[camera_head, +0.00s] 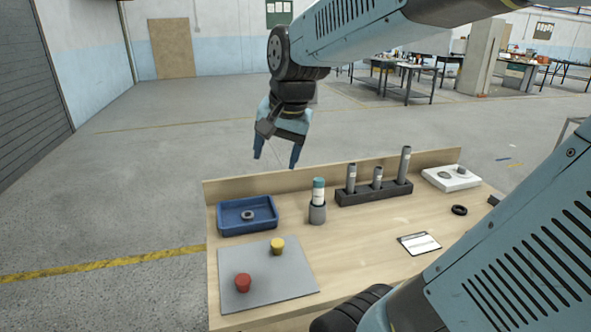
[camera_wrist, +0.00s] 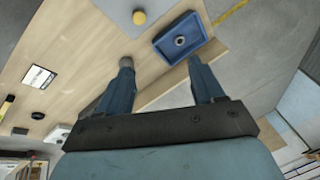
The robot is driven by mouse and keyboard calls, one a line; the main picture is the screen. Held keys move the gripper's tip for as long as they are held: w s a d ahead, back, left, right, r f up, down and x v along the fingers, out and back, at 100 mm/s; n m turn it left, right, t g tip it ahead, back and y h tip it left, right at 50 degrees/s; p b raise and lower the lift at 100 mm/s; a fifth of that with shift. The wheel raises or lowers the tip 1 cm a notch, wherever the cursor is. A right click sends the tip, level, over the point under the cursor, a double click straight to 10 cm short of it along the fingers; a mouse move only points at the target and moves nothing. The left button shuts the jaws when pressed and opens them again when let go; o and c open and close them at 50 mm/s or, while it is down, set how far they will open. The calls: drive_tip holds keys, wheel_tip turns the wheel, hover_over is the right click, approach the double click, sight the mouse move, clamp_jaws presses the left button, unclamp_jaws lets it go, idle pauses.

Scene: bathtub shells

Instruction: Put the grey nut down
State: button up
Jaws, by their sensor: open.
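The grey nut (camera_head: 248,215) lies flat inside the blue tray (camera_head: 232,228) at the left of the wooden table. In the wrist view the nut (camera_wrist: 180,41) also shows in the tray (camera_wrist: 164,52). My gripper (camera_head: 277,163) is open and empty, raised above the table's back edge, up and to the right of the tray. Its two fingers show apart in the wrist view (camera_wrist: 160,70), with nothing between their tips. The nut and gripper are well apart.
A grey mat (camera_head: 262,287) holds a red piece (camera_head: 243,283) and a yellow piece (camera_head: 278,246). A teal-topped cylinder stands in a grey cup (camera_head: 317,214). A dark rack (camera_head: 373,194) holds upright grey cylinders. A black ring (camera_head: 459,210) and white card (camera_head: 419,243) lie right.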

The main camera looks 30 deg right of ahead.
drive_tip(key=s+n+t, duration=0.1)
drive_tip(key=s+n, duration=0.6)
drive_tip(key=s, duration=0.2)
drive_tip(key=shift+a+h, duration=0.2)
drive_tip(key=shift+h, duration=0.1)
drive_tip(key=shift+r, duration=0.1)
idle(0.7)
